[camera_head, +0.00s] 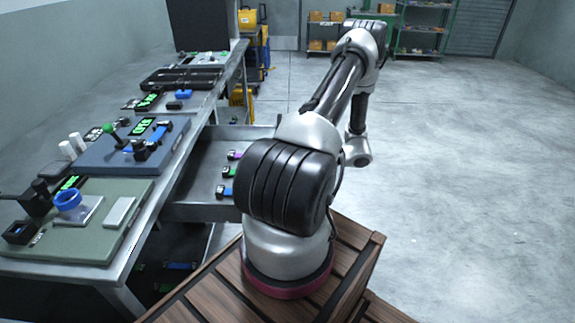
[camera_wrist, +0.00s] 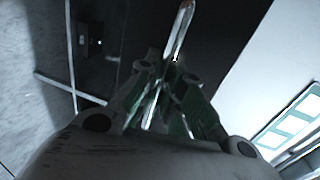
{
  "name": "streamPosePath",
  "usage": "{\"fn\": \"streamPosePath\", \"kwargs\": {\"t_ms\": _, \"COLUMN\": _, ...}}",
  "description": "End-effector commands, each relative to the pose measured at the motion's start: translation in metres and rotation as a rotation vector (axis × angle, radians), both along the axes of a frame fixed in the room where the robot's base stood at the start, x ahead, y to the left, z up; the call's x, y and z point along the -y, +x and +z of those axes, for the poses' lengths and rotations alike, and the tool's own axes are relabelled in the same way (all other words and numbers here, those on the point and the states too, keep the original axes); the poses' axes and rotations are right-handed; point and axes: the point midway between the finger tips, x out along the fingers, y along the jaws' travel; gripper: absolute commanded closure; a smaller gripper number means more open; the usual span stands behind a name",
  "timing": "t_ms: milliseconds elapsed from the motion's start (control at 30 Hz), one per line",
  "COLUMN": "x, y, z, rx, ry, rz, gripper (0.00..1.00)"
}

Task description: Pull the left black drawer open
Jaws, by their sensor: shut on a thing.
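In the wrist view, a slim shiny metal bar handle (camera_wrist: 181,28) runs from the top edge down between the fingers of my gripper (camera_wrist: 165,92). My gripper is shut on this handle. Behind the handle is a dark, black surface (camera_wrist: 225,35), seemingly the black drawer's front; its edges and how far it is out cannot be told. In the head view, my arm hides the gripper and the handle.
In the head view, a grey metal drawer (camera_head: 200,213) stands out from under the workbench (camera_head: 172,170), with several small devices inside. Devices and boards cover the bench top. Shelves (camera_head: 424,28) stand at the back. The floor to the right is clear.

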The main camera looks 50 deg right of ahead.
Motion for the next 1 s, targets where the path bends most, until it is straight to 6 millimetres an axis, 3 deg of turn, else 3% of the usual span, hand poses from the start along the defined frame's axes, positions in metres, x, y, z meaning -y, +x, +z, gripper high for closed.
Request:
{"fn": "streamPosePath", "kwargs": {"t_ms": 167, "x": 0.0, "y": 0.0, "z": -0.001, "rx": -0.002, "ry": 0.0, "rz": 0.0, "gripper": 1.0}}
{"fn": "streamPosePath", "kwargs": {"t_ms": 200, "x": 0.0, "y": 0.0, "z": -0.001, "rx": -0.002, "ry": 0.0, "rz": 0.0, "gripper": 0.87}}
{"fn": "streamPosePath", "kwargs": {"t_ms": 300, "x": 0.0, "y": 0.0, "z": -0.001, "rx": -0.001, "ry": 0.0, "rz": 0.0, "gripper": 0.69}}
{"fn": "streamPosePath", "kwargs": {"t_ms": 667, "x": 0.002, "y": -0.002, "z": 0.0, "rx": -0.001, "ry": -0.001, "rz": -0.002, "gripper": 0.69}}
{"fn": "streamPosePath", "kwargs": {"t_ms": 767, "x": 0.009, "y": -0.011, "z": 0.003, "rx": 0.0, "ry": -0.002, "rz": -0.003, "gripper": 0.69}}
{"fn": "streamPosePath", "kwargs": {"t_ms": 1000, "x": 0.041, "y": -0.052, "z": 0.013, "rx": 0.0, "ry": -0.003, "rz": -0.004, "gripper": 0.69}}
